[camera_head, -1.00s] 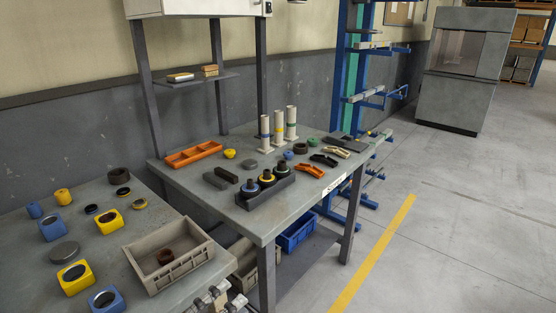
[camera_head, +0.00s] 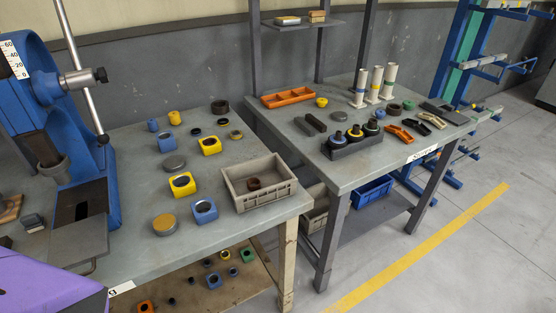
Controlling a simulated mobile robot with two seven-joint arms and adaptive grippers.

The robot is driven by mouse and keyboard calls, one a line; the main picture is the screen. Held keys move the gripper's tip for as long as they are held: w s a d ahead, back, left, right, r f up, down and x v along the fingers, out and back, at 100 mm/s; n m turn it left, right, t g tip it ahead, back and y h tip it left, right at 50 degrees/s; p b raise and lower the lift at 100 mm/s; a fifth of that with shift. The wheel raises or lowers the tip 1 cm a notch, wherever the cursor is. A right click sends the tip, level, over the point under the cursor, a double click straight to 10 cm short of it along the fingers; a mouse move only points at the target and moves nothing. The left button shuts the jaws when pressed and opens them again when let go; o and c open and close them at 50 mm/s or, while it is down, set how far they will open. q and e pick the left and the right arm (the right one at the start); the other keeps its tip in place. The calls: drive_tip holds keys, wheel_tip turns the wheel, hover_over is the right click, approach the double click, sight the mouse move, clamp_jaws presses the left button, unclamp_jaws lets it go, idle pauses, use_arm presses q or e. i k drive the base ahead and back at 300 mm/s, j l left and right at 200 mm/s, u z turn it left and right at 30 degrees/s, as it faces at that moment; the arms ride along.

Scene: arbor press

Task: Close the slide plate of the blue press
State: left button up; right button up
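The blue press (camera_head: 28,75) stands on the left workbench at the left edge of the view, partly cut off. Its grey ram (camera_head: 43,148) hangs above the base. A dark slot (camera_head: 82,211) shows in the base. A flat grey slide plate (camera_head: 80,238) sticks out toward the front of the base, and a thin wire-like handle (camera_head: 91,268) shows at its front edge. The plate looks pulled out. Neither of my grippers is in view.
Yellow and blue blocks, including a yellow one (camera_head: 182,185), and a grey bin (camera_head: 288,189) lie right of the press. A purple surface (camera_head: 45,288) covers the bottom left corner. A second table (camera_head: 300,138) stands behind right.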

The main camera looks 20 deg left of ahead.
sight(73, 245)
drive_tip(key=k+l+u, duration=0.1)
drive_tip(key=u, duration=2.15)
drive_tip(key=j, duration=0.1)
